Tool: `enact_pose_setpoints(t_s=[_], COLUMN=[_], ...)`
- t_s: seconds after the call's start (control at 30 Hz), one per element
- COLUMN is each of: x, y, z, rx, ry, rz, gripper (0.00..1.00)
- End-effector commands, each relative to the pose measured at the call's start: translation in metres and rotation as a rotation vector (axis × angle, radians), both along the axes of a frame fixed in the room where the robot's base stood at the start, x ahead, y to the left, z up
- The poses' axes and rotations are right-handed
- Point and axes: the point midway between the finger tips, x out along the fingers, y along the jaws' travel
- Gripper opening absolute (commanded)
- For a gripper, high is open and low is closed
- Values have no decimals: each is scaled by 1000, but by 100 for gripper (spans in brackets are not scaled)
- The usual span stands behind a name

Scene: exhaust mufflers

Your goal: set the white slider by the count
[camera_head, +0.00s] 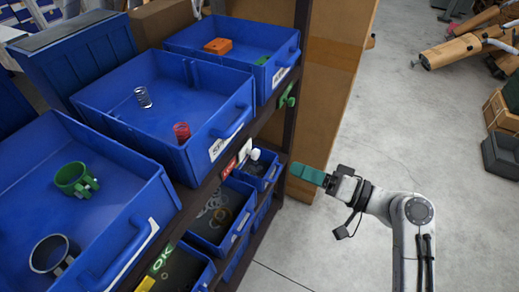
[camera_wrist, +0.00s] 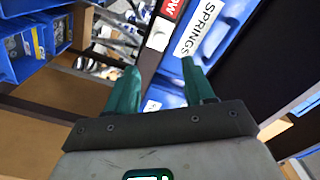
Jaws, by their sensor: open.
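The white slider (camera_head: 254,154) is a small knob on the dark front rail of the rack, beside a red label (camera_head: 229,168). It also seems to show in the wrist view as a whitish block (camera_wrist: 158,34) under the red label ending in "OW". The springs bin (camera_head: 108,127) is blue with a white label reading "SPRINGS" in the wrist view (camera_wrist: 196,28). It holds a silver spring (camera_head: 143,97) and a red spring (camera_head: 181,132). My gripper (camera_head: 298,172) has green fingers, open and empty, right of the slider and apart from it; the fingers also show in the wrist view (camera_wrist: 160,68).
The left bin (camera_head: 105,166) holds clamps; the far bin (camera_head: 178,42) holds orange and green parts. Lower bins (camera_head: 238,228) sit beneath.

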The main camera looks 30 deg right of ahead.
Motion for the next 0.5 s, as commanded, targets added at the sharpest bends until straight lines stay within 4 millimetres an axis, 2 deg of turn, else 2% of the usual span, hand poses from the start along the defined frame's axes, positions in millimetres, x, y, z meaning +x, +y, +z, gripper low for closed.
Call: enact_pose_setpoints(t_s=[0.5], x=[68], y=[51], z=[1], rx=[-1], ry=[4], rz=[6], gripper=[53])
